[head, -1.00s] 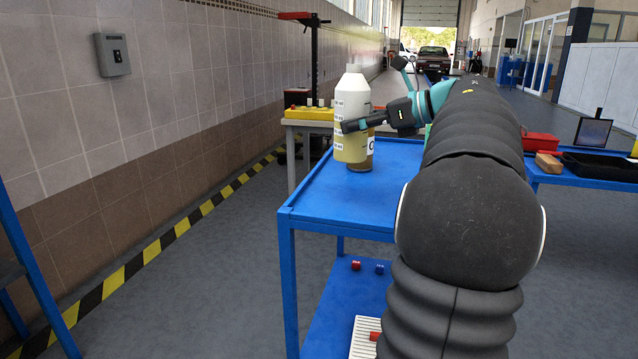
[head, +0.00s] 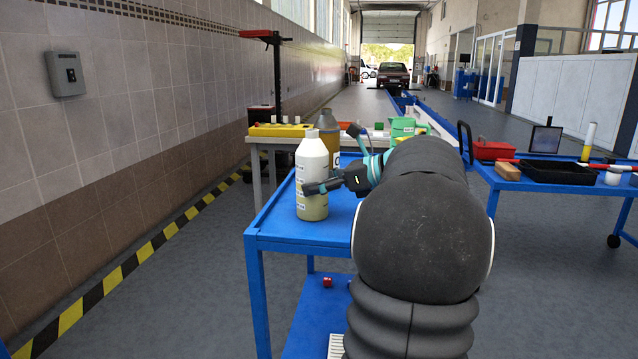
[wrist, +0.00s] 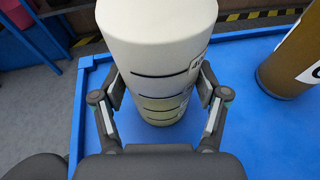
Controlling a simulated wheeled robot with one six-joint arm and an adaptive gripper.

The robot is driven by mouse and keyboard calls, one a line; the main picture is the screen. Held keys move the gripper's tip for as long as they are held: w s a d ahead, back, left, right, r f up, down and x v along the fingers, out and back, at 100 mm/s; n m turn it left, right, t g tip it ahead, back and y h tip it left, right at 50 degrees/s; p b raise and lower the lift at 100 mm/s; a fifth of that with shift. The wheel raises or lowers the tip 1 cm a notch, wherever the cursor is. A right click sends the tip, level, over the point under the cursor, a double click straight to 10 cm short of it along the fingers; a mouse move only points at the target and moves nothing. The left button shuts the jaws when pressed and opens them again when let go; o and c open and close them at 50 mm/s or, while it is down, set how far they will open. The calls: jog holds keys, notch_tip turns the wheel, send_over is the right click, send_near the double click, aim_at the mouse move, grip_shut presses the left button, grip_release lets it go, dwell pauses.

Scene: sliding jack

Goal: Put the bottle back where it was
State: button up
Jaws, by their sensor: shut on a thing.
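A white bottle (head: 312,164) with a yellowish lower part and small dark labels stands upright near the left side of the blue cart (head: 291,228). My gripper (head: 322,187) is shut around its lower half from the right. In the wrist view, the bottle (wrist: 157,45) is between the two jaws, one on each side. Its base is on or just above the blue top; I cannot tell which. A brownish-yellow bottle with a dark cap (head: 328,130) stands behind it, apart from it, and shows at the right in the wrist view (wrist: 290,62).
A green watering can (head: 402,127) is behind my arm. A table with a yellow tray (head: 280,130) stands beyond the cart. At right, a blue cart holds a black tray (head: 558,172) and a red box (head: 492,150). The front left cart top is clear.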

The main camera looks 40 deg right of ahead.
jog(key=o, duration=1.7)
jog(key=shift+o, duration=0.2)
jog(key=v, duration=1.2)
jog(key=shift+b, duration=0.3)
